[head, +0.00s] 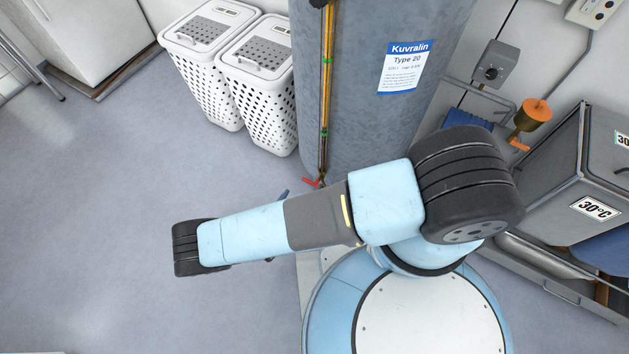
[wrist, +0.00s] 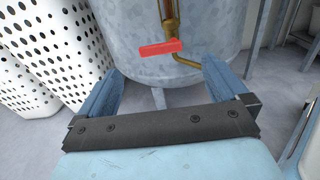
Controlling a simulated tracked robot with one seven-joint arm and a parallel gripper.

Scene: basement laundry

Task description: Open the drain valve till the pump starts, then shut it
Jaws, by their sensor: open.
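The drain valve has a red lever handle (wrist: 160,48) at the foot of a brass pipe (wrist: 185,61) on the grey tank (wrist: 115,40). The lever lies nearly level, across the upright pipe, which bends right below it. In the head view, the red handle (head: 312,182) shows small at the tank's foot, beside my arm. My gripper (wrist: 162,66) is open, its two blue fingers spread either side of the lever in the picture. No contact is visible. In the head view, my arm hides most of the gripper. I cannot identify a pump.
Two white perforated laundry baskets (head: 256,82) stand left of the tank. An upright sight tube (head: 328,85) runs down the tank's front. A grey box marked 30°C (head: 545,190) and an orange-topped brass fitting (head: 535,112) are at right. The floor (head: 120,170) at left is clear.

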